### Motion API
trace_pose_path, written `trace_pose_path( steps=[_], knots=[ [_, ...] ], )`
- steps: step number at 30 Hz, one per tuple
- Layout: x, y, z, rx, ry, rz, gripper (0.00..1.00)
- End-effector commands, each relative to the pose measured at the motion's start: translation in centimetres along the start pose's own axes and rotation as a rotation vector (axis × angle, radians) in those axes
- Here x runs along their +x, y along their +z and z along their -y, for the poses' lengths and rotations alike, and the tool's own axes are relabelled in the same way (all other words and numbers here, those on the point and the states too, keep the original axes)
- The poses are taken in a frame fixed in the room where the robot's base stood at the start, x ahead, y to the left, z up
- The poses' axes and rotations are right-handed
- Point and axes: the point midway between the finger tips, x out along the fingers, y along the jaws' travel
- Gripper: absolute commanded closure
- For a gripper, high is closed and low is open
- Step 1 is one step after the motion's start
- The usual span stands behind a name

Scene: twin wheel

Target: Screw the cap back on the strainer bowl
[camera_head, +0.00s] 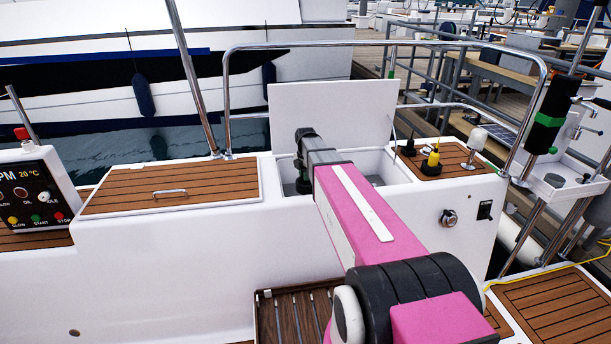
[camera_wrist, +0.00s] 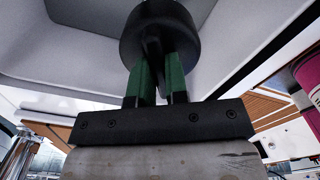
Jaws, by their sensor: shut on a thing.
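In the wrist view my gripper (camera_wrist: 160,72) has its two green-padded fingers closed on the raised rib of a dark round cap (camera_wrist: 188,32). The cap fills the top middle of that view, with pale locker walls around it. In the head view my pink arm reaches over the open locker (camera_head: 379,163) and its end hides much of the inside. A small dark shape shows in the locker below the arm's end; I cannot tell whether it is the gripper, the cap or the strainer. The strainer bowl is not clearly visible, and I cannot tell whether the cap touches it.
The white locker lid (camera_head: 345,112) stands open behind the opening. A closed teak hatch (camera_head: 170,188) lies left of it. A teak panel (camera_head: 432,163) on the right bears a yellow-and-black item and other small things. A steel rail (camera_head: 400,44) runs behind. An engine panel (camera_head: 35,190) is far left.

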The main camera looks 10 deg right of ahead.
Motion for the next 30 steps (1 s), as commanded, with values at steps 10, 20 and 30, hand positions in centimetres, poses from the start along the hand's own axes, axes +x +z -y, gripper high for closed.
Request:
trace_pose_path(
  steps=[10, 20, 30],
  knots=[
    [2.2, 0.0, 0.0, 0.001, -0.001, -0.001, 1.0],
    [4.5, 0.0, 0.0, 0.001, -0.001, 0.0, 1.0],
    [4.8, 0.0, 0.0, 0.001, 0.0, 0.0, 1.0]
  ],
)
